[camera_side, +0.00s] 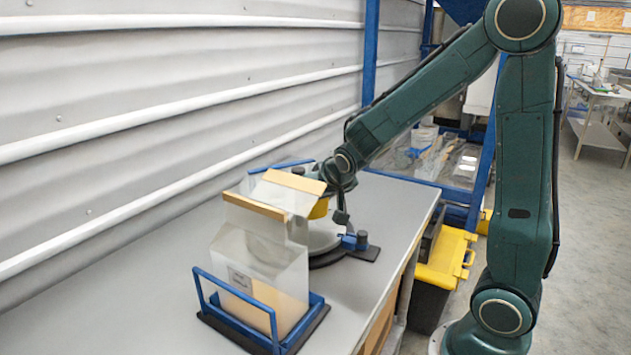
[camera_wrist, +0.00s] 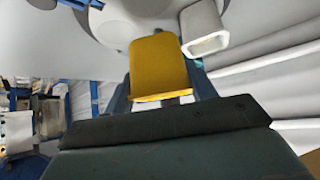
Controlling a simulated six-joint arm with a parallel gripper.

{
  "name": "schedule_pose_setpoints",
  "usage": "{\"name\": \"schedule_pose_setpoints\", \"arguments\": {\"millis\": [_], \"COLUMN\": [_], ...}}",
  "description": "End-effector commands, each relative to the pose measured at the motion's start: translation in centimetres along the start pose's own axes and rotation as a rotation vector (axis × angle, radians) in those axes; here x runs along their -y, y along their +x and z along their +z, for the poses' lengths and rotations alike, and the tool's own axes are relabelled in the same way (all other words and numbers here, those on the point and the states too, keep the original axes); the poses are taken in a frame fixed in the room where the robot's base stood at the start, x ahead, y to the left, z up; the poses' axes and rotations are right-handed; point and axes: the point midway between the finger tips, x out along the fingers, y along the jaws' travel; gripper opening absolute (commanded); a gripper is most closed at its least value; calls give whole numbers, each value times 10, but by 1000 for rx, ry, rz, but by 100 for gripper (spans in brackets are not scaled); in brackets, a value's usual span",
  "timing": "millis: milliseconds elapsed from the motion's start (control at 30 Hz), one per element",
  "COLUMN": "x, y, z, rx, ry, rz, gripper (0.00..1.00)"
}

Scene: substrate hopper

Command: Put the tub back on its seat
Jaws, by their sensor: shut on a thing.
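The tub (camera_side: 322,236) is a pale round vessel in the middle of the bench, partly hidden behind the clear hopper. In the wrist view, its pale round body (camera_wrist: 122,22) carries a yellow grip (camera_wrist: 160,65) and a square white spout (camera_wrist: 204,30). My gripper (camera_side: 322,203) is shut on the yellow grip; the fingers show on both sides of it in the wrist view. Below the tub is a dark round base (camera_side: 328,259) with a blue clamp (camera_side: 355,241) at its right. I cannot tell whether the tub rests on this base or hangs just above it.
A clear hopper (camera_side: 270,262) with tan edges stands in a blue frame (camera_side: 232,296) at the front, close to the tub. A corrugated wall (camera_side: 150,110) runs behind the bench. The bench (camera_side: 110,290) is bare at the left. A yellow-lidded toolbox (camera_side: 445,258) stands beside the bench.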

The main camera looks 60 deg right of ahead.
Motion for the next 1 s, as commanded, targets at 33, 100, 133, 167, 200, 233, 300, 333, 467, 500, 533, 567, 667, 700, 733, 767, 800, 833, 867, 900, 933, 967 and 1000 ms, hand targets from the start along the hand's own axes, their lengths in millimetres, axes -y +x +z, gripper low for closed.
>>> {"name": "schedule_pose_setpoints", "arguments": {"millis": [33,100,133,167,200,233,300,333,467,500,533,567,667,700,733,767,800,833,867,900,933,967,1000], "x": [0,0,0,0,0,0,0,0,0,0,0,0,0,0,0,0,0,0,0,0,0,0,0], "y": [3,6,7,9,11,13,16,18,24,26,28,29,34,36,37,38,40,41,42,43,44,45,45], "z": [3,6,8,9,11,13,16,17,24,26,27,29,33,35,36,37,39,40,41,42,42,43,44], "rx": [1,1,2,1,2,2,1,2,2,2,2,2,1,2,1,0,0,1,1,1,0,0,0], "ry": [-1,-1,-1,-1,-2,-2,-2,-1,-1,-1,-1,-2,-2,-2,-1,-1,-1,-1,-1,-1,-1,-1,-1], "rz": [0,1,0,1,1,1,1,1,1,1,1,1,1,1,1,1,1,1,1,1,0,0,0], "gripper": [38,38,38,38,38,38,38,38,38,38,38,38,38,38,38,38,38,38,38,38,38,38,38]}}
